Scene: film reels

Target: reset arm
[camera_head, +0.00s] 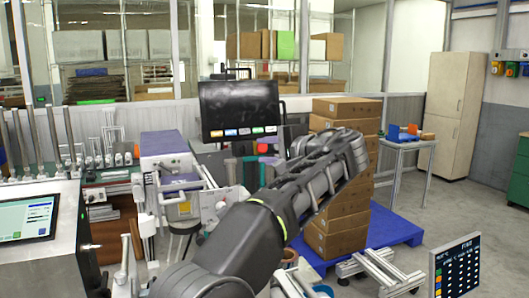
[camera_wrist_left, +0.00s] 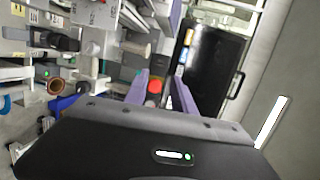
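My left arm reaches up from the bottom middle of the head view, and its dark wrist (camera_head: 345,150) is in front of the stacked cartons. The fingers of my left gripper cannot be made out clearly there. In the left wrist view the two purple fingers of my left gripper (camera_wrist_left: 161,88) stand apart. No held object is seen between them; a red round spot shows in the gap, apparently in the background. My right gripper is in neither view.
A dark monitor (camera_head: 239,108) stands behind the arm and shows in the wrist view (camera_wrist_left: 208,72). Brown cartons (camera_head: 335,240) stand on a blue pallet (camera_head: 395,230). A purple-and-white machine (camera_head: 165,150) is left of the arm. A small table (camera_head: 408,143) stands at the right, with clear floor beyond.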

